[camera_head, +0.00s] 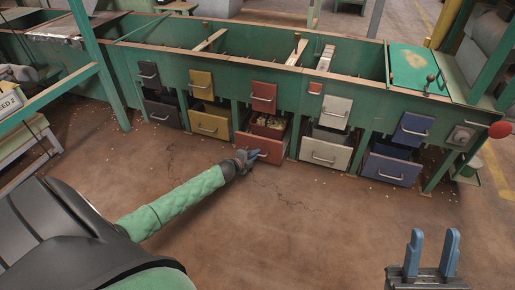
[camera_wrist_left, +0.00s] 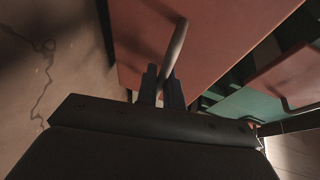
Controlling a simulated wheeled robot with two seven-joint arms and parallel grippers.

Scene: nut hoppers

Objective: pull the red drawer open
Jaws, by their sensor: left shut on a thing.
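The red drawer (camera_head: 243,146) is the lower red one in the middle of the green hopper bench. It stands pulled out from the bench, and pale nuts (camera_head: 268,123) show inside it. My left gripper (camera_head: 255,155) is at its front, shut on the drawer's handle. In the left wrist view the dark fingers (camera_wrist_left: 162,85) close around the bar handle (camera_wrist_left: 176,45) against the red drawer front (camera_wrist_left: 220,30). My right gripper (camera_head: 434,236) is open and empty at the bottom right, away from the bench.
A smaller red front (camera_head: 264,97) sits above the drawer. Black (camera_head: 162,113), yellow (camera_head: 210,122), white (camera_head: 324,152) and blue (camera_head: 390,167) lower drawers line the bench (camera_head: 233,73). The brown floor (camera_head: 280,215) before them is mostly clear, with small scattered bits.

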